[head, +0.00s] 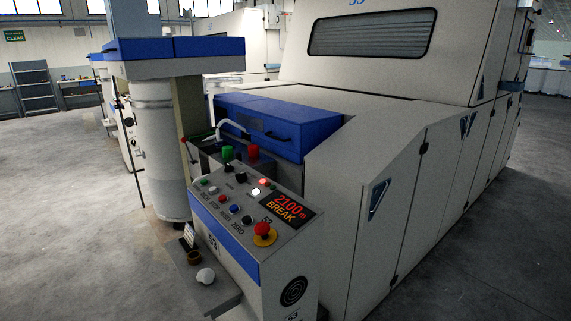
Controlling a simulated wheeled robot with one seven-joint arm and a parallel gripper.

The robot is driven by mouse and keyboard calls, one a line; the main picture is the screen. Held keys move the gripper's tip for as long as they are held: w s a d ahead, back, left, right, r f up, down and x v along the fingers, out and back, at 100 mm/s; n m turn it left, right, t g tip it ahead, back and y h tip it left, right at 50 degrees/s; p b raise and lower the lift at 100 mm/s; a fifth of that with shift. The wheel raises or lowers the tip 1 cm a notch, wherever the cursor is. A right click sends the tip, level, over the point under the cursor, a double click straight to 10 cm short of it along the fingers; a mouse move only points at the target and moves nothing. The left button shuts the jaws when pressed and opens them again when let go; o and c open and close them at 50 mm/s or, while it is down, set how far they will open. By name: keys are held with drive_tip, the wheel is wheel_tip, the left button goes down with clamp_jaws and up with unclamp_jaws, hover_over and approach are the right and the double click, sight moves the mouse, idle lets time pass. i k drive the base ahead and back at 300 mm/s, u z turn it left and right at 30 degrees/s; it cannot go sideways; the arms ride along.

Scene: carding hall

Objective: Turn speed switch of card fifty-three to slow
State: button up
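The card machine (350,130) is large and cream-coloured, with "53" at its top edge. A lit display (285,211) reads "2100 m" and "BREAK". A black knob (228,168) is at the panel's upper left. Its label and pointer are too small to read, so I cannot tell if it is the speed switch or how it is set. A red mushroom button (263,230) on a yellow base sits at the near right corner. My gripper is not in view.
Several coloured push buttons, including a blue one (233,208), and a lit red lamp (264,182) crowd the panel. A white can (160,150) stands left. Floor (70,210) at left is clear.

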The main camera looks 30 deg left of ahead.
sight(228, 169)
drive_tip(key=z, duration=0.35)
drive_tip(key=i, duration=0.75)
drive_tip(key=u, duration=2.15)
drive_tip(key=k, duration=0.5)
drive_tip(key=z, duration=0.2)
drive_tip(key=i, duration=1.2)
drive_tip(key=u, duration=0.4)
